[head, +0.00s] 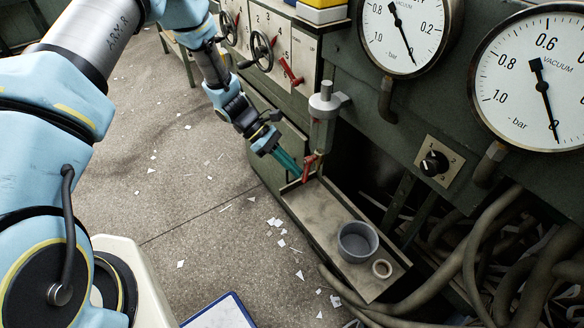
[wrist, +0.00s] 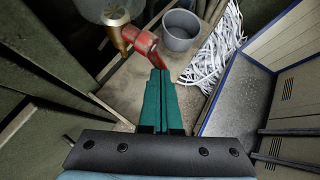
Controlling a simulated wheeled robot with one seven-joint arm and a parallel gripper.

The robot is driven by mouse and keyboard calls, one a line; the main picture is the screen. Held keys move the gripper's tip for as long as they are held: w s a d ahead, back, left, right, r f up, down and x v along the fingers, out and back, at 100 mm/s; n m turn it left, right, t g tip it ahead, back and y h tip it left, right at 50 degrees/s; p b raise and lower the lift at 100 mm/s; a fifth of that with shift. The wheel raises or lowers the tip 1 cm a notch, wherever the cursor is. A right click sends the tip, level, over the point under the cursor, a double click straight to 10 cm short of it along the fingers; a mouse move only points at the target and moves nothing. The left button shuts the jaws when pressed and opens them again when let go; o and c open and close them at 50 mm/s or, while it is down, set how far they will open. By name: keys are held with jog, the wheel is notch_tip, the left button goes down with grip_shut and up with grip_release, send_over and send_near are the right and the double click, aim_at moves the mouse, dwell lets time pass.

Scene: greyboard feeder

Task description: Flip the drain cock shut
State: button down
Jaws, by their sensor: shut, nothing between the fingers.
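The drain cock has a red lever (head: 310,164) below a glass bowl with a grey cap (head: 325,102) on the machine's front. In the wrist view the red lever (wrist: 141,43) joins a brass fitting (wrist: 117,27) at upper left and slants down to the right. My gripper (head: 294,174) is shut and empty, its teal fingers beside the red lever. In the wrist view the shut fingertips (wrist: 159,76) lie just below the lever's lower end. I cannot tell whether they touch it.
Thick hoses (head: 470,245) crowd the right. Vacuum gauges (head: 402,33) hang above. Another red lever (head: 290,72) and handwheels (head: 262,52) are further back. The floor at left has paper scraps.

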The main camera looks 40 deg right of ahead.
jog(key=shift+s+a+f+n+g+h+b, duration=0.1)
jog(key=shift+s+n+g+h+b, duration=0.45)
jog(key=shift+g+b, duration=1.25)
jog(key=shift+s+d+n+g+h+b, duration=0.1)
jog(key=shift+s+n+g+h+b, duration=0.4)
jog(key=shift+g+b, duration=1.35)
jog(key=shift+s+a+f+n+g+h+b, duration=0.1)
jog(key=shift+s+n+g+h+b, duration=0.15)
jog(key=shift+s+n+g+b, duration=1.05)
jog(key=shift+w+r+m+g+b, duration=0.1)
jog(key=shift+w+m+g+b, duration=0.15)
jog(key=shift+w+m+b, duration=0.35)
jog(key=shift+s, duration=0.1)
